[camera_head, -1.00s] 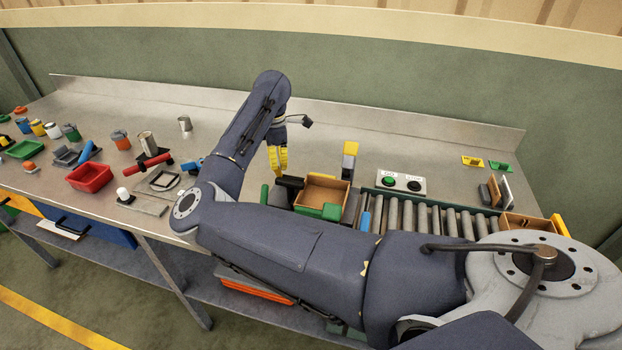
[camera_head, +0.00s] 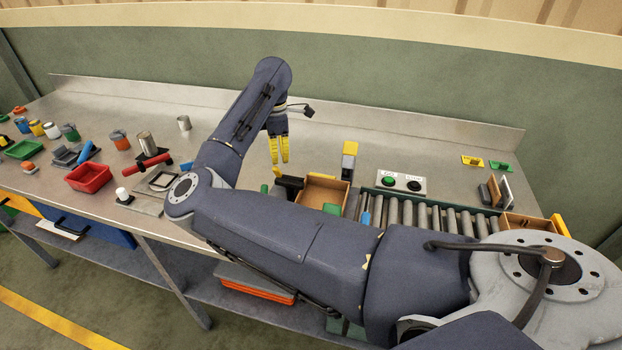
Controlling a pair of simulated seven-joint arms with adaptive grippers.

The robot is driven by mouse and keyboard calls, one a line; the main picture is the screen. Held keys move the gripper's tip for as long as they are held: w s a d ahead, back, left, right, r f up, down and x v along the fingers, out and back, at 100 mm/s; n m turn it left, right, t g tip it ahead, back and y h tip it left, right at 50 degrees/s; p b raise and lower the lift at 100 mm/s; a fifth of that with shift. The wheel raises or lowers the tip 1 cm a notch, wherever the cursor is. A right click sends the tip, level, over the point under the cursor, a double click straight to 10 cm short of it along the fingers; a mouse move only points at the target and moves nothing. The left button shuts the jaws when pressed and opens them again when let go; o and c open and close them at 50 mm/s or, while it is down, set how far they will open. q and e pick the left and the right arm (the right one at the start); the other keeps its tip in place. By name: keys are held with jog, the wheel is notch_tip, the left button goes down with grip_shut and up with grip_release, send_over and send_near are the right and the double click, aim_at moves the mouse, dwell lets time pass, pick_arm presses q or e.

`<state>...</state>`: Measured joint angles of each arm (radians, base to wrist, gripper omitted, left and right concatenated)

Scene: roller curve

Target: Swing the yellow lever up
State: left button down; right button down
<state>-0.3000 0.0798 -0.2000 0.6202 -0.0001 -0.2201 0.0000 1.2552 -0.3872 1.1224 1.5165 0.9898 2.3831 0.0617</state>
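A yellow-topped grey piece (camera_head: 350,148) stands upright behind the roller conveyor, just right of an open cardboard box; it may be the yellow lever, though I cannot tell for sure. A small yellow bit (camera_head: 277,172) also shows beside a black part left of the box. My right gripper (camera_head: 280,163) points down with two yellow fingers, a narrow gap between them and nothing seen in it. It hangs above the bench, behind and left of the box and apart from the yellow-topped piece. My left gripper is not in view.
The open cardboard box (camera_head: 322,191) has a green block (camera_head: 332,209) at its front. The roller conveyor (camera_head: 425,215) runs right to another box (camera_head: 525,222). A button panel (camera_head: 401,182) stands behind it. My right arm hides the bench front.

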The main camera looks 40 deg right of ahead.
jog(key=shift+w+d+r, duration=0.1)
jog(key=shift+w+r, duration=0.05)
jog(key=shift+r, duration=1.35)
jog(key=shift+w+d+r, duration=0.1)
jog(key=shift+w+r, duration=0.05)
jog(key=shift+r, duration=1.3)
